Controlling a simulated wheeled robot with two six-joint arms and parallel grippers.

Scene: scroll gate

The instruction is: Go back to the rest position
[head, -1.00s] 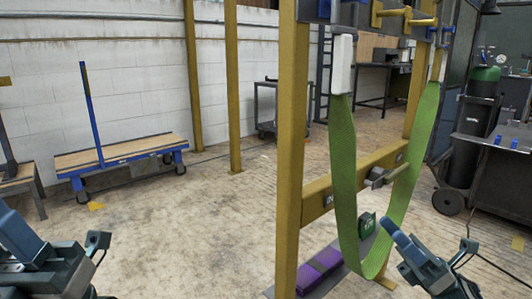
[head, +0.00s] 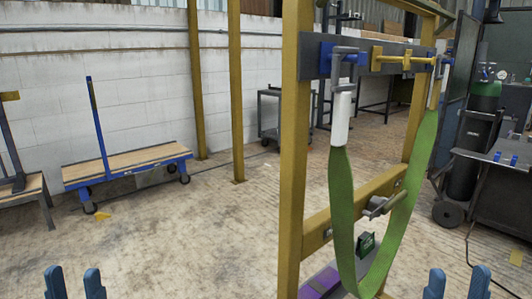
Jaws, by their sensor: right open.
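My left gripper (head: 75,282) shows at the bottom left edge, its two blue fingers upright and apart with nothing between them. My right gripper (head: 458,284) shows at the bottom right, its blue fingers also apart and empty. Only the finger ends of both are in view. A green strap (head: 343,205) hangs in a deep loop from the yellow gate frame (head: 293,150). Its white end sleeves (head: 340,118) hang at the upper bar, one on each side. Both grippers are clear of the strap. The bottom of the loop reaches near the lower picture edge.
A purple block (head: 325,281) and a dark green box (head: 366,243) sit low by the gate. A blue flatbed cart (head: 126,167) stands at the left. A gas cylinder (head: 470,140) and a dark bench (head: 505,180) stand at the right.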

